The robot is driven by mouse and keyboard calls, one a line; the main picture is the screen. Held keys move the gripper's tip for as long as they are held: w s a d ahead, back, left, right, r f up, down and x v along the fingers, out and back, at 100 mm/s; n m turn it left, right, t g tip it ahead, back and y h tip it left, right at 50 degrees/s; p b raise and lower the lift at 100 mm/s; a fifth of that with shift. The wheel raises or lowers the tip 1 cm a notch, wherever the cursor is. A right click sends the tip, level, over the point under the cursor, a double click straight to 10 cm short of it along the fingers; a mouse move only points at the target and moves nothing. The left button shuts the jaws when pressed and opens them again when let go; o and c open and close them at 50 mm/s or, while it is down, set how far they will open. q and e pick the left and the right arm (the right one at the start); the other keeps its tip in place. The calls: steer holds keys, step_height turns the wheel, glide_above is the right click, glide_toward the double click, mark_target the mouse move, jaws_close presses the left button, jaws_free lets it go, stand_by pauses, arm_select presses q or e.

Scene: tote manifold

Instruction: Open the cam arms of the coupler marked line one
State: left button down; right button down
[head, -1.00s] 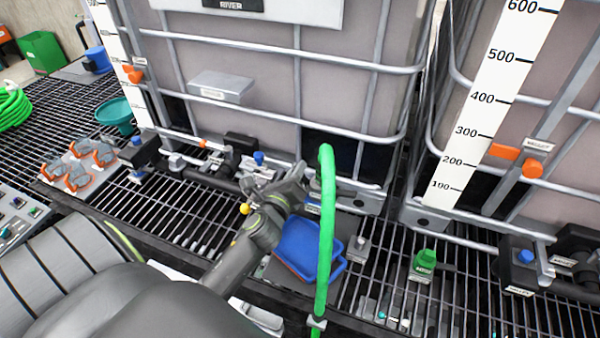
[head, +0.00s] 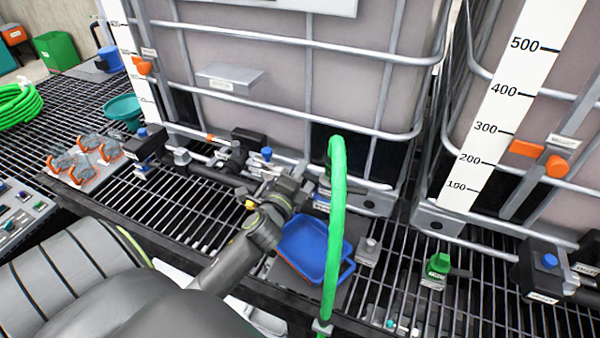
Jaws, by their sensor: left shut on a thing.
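My left arm comes in from the lower left, and its gripper (head: 297,186) is at the pipework low in front of the middle tote. The jaws are shut on a small part of the coupler there, seemingly a cam arm. The gripper hides most of the coupler, so I cannot read its line mark or tell how its arms stand. A green hose (head: 335,235) arches up just right of the gripper and hangs down in front. My right gripper is not in view.
A blue tray (head: 303,247) lies below the gripper. A green-handled fitting (head: 437,266) and a grey block (head: 368,250) stand to its right. Black valves with blue caps (head: 550,262) line the pipes. Orange-and-grey couplers (head: 85,160) sit on a plate at left. Caged totes (head: 280,110) block the back.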

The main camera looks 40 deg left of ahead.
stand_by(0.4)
arm_select(q)
steer(key=c, duration=1.8)
jaws_free()
steer(key=shift+s, duration=0.25)
steer(key=b+v, duration=0.3)
steer(key=v, duration=1.4)
steer(key=shift+d+r, duration=0.1)
steer(key=shift+d, duration=0.05)
steer(key=shift+w, duration=0.1)
